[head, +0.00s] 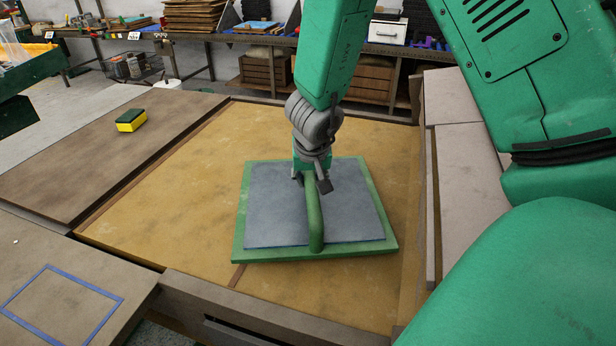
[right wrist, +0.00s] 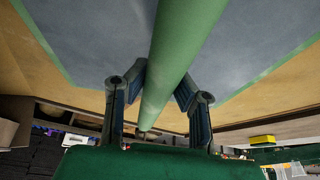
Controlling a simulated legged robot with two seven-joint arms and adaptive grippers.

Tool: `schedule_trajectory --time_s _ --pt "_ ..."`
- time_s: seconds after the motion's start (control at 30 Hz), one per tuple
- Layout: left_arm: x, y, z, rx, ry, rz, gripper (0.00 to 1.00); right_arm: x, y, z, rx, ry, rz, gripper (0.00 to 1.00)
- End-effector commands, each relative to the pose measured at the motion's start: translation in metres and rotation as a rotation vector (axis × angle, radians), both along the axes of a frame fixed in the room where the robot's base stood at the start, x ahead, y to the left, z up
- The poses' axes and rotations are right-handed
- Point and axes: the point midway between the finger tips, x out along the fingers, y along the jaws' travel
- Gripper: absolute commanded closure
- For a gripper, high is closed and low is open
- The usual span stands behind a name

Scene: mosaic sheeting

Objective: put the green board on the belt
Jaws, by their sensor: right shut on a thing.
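The green board (head: 270,255) is a flat, square panel with a blue-grey face and a raised green bar handle (head: 314,222) across its middle. It is over the tan belt (head: 185,200), right of the belt's middle; I cannot tell if it touches the belt or hangs just above it. My right gripper (head: 313,180) comes down from above and is shut on the handle near its far end. In the right wrist view, the fingers (right wrist: 162,84) stand on both sides of the green handle (right wrist: 180,50). My left gripper is not in view.
A yellow and dark green sponge (head: 131,120) lies on the brown side table (head: 80,165). A blue taped outline (head: 62,303) marks the near left table. Wooden rails edge the belt. Shelves with crates and stacked boards stand behind. The belt left of the board is clear.

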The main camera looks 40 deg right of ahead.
Motion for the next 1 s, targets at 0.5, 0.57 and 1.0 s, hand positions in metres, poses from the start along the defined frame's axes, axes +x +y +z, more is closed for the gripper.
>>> schedule_trajectory --time_s 0.5,0.57,1.0 --pt "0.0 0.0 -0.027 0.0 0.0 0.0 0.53 0.001 0.001 -0.027 -0.001 -0.003 0.0 1.0" --pt "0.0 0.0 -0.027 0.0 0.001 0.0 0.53 0.001 0.001 -0.027 -0.001 -0.003 0.0 1.0" --pt "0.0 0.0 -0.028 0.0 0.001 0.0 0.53 0.0 0.0 -0.032 0.001 0.002 0.0 0.6"
